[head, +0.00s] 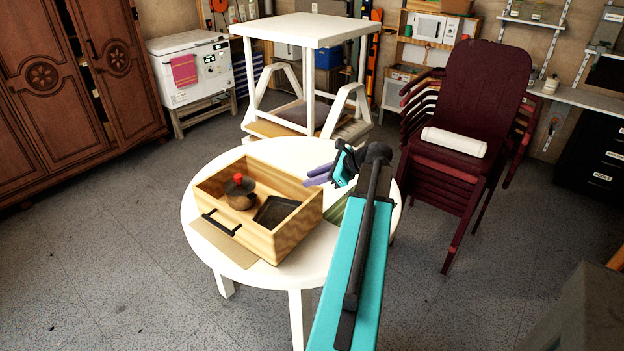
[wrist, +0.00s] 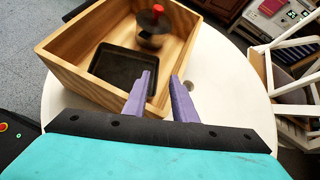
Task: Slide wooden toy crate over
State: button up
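The wooden toy crate (head: 297,230) stands open-topped on a round white table (head: 205,205). It holds a brown pot with a red knob (head: 240,192) and a dark square pan (head: 274,211). A black handle (head: 222,223) shows at its front left side. My gripper (head: 308,177) has purple fingers and is at the crate's far right side, near the rim. In the wrist view my gripper (wrist: 163,77) has its fingers apart, with part of the crate wall (wrist: 82,82) showing behind and between them. I cannot tell whether they touch it.
A tan flat panel (head: 224,241) shows at the crate's front left. A white square table (head: 305,30) stands behind the round one. Stacked dark red chairs (head: 458,110) stand at the right.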

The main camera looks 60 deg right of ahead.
aim_at(274, 247)
jog(key=k, duration=1)
